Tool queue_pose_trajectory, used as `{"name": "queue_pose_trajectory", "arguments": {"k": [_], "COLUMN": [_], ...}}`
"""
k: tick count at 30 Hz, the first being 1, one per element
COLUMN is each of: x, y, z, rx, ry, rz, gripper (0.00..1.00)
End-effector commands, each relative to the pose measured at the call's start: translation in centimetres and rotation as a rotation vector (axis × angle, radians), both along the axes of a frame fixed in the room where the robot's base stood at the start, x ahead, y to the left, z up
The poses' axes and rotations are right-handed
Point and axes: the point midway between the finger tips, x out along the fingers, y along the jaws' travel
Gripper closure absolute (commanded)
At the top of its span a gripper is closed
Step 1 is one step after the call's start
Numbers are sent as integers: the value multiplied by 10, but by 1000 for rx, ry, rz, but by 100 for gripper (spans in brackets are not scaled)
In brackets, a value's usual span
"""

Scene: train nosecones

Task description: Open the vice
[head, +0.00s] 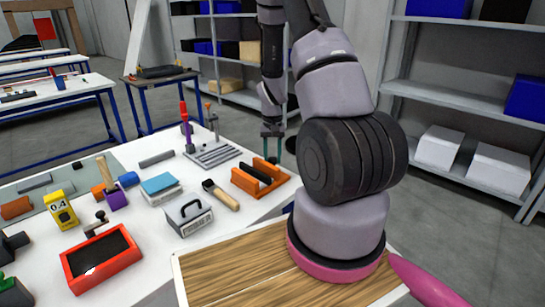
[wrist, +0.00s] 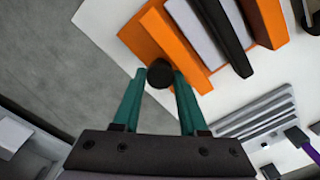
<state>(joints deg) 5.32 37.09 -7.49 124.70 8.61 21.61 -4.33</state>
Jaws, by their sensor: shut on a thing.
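The vice (head: 245,182) is an orange block with two raised jaws, near the right edge of the white table. In the wrist view the vice (wrist: 266,22) shows a grey bed and a black bar between its orange jaws. A round black knob (wrist: 160,73) stands at its outer end. My gripper (head: 272,150) points down at the far end of the vice. In the wrist view the teal fingers of my gripper (wrist: 160,80) are closed on the knob, one on each side. The knob's shaft is mostly hidden.
A grey slotted rack (head: 213,154) with upright tools stands beyond the vice. Shelves (head: 455,105) stand at right.

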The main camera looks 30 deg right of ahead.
Motion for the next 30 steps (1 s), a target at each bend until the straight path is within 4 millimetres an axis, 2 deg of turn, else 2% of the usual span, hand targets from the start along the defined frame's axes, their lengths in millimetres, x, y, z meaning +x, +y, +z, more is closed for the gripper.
{"name": "queue_pose_trajectory", "arguments": {"k": [1, 18, 19, 21, 30], "x": [-6, -6, -6, -6, -4], "y": [3, 4, 4, 4, 4], "z": [-2, -3, -3, -3, -2], "rx": [6, 7, 7, 7, 6], "ry": [16, 17, 17, 17, 12], "rz": [0, 1, 1, 1, 2], "gripper": [100, 100, 50, 28, 28]}}
